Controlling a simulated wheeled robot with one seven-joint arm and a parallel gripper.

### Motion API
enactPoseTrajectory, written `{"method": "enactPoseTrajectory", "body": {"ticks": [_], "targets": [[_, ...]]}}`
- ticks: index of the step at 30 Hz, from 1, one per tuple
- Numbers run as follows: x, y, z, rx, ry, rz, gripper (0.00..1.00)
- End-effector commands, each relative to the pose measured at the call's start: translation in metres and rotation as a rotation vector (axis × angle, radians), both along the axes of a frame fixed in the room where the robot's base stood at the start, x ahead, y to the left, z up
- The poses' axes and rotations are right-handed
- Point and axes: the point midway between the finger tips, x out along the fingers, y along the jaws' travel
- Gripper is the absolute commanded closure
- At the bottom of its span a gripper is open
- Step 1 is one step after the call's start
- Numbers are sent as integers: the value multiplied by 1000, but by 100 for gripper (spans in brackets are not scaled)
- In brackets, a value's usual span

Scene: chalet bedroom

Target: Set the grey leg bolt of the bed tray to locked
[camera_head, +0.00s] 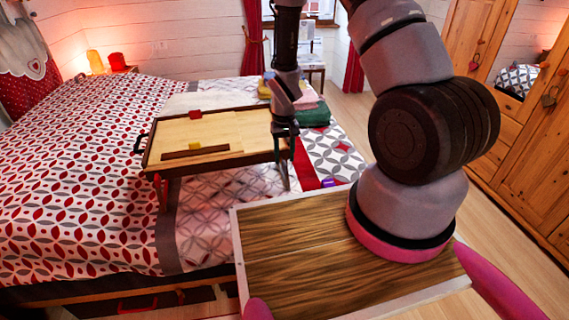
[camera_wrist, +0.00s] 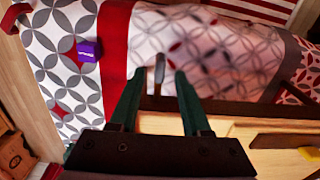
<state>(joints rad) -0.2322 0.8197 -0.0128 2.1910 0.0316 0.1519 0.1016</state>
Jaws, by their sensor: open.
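The wooden bed tray (camera_head: 222,133) stands on the bed, and its near edge shows in the wrist view (camera_wrist: 222,108). A short grey piece (camera_wrist: 159,70), which looks like the leg bolt, stands out at the tray's edge between my fingertips. I cannot tell the bolt's setting. My gripper (camera_head: 284,150) is open at the tray's right end, its dark green fingers (camera_wrist: 154,74) on either side of the grey piece, with no clear contact.
A purple block (camera_head: 328,183) lies on the bed at right; folded cloths (camera_head: 313,115) are behind my gripper. Wooden wardrobes (camera_head: 535,150) line the right.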

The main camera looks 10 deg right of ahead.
Motion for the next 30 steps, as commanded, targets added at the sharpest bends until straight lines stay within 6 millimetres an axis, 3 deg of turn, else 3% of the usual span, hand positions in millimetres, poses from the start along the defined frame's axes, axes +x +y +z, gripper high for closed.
{"method": "enactPoseTrajectory", "body": {"ticks": [6, 17, 19, 21, 30], "targets": [[0, 0, -27, 0, 1, -1, 52], [0, 0, -33, 0, -1, -1, 52], [0, 0, -33, 0, -1, -1, 72], [0, 0, -33, 0, -1, -1, 98], [0, 0, -33, 0, -1, -1, 100]]}}
